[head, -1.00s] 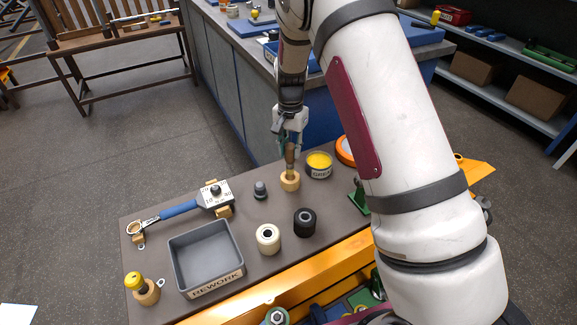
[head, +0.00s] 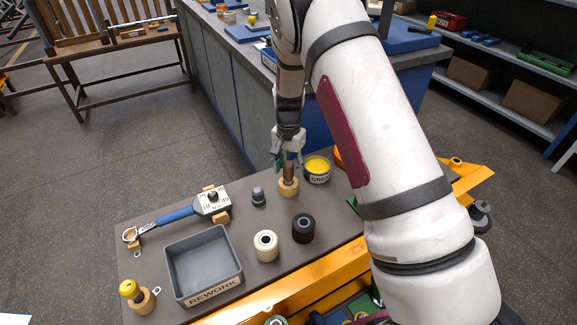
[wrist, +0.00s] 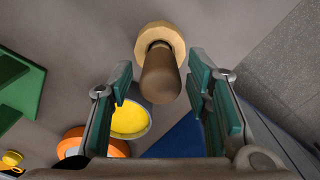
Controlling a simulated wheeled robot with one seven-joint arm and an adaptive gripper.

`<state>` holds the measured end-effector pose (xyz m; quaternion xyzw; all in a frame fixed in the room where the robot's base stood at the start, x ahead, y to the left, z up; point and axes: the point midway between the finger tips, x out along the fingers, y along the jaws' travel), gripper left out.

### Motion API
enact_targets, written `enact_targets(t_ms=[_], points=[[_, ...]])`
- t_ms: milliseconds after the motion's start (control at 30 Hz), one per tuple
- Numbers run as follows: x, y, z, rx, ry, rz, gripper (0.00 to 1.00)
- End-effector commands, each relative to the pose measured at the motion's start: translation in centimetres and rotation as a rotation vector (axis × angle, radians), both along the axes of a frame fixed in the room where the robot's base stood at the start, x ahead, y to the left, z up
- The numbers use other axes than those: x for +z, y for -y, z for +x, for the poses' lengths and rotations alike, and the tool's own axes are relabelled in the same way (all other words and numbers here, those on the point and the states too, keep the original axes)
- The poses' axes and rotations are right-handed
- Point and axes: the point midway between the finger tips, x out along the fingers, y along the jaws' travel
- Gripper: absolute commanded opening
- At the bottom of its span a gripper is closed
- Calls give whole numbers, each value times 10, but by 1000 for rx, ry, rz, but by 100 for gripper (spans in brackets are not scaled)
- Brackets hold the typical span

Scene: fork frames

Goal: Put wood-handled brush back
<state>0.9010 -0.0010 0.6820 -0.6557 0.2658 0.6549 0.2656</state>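The wood-handled brush (head: 288,170) stands upright in a round light-wood holder (head: 288,188) on the cart's grey top; only its brown handle shows and its bristles are hidden. My gripper (head: 287,157) points down just above it. In the wrist view the handle (wrist: 161,82) lies between the tips of my open gripper (wrist: 160,90), with a visible gap on both sides. The light-wood holder (wrist: 160,37) surrounds the handle's base in that view.
A yellow grease tin (head: 317,170) stands close right of the holder. A black roller (head: 303,228), a cream roller (head: 266,245) and a dark cap (head: 258,196) stand nearby. A grey REWORK tray (head: 240,272) and a blue-handled wrench (head: 176,215) are at left.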

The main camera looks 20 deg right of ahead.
Motion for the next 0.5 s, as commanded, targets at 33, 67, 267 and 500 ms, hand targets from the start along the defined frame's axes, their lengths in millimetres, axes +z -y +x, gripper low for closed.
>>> enact_targets(t_ms=[33,67,267,500], points=[[0,0,0,0,0,0,46],[0,0,0,0,0,0,46],[1,0,0,0,0,0,46],[29,0,1,1,4,0,46]])
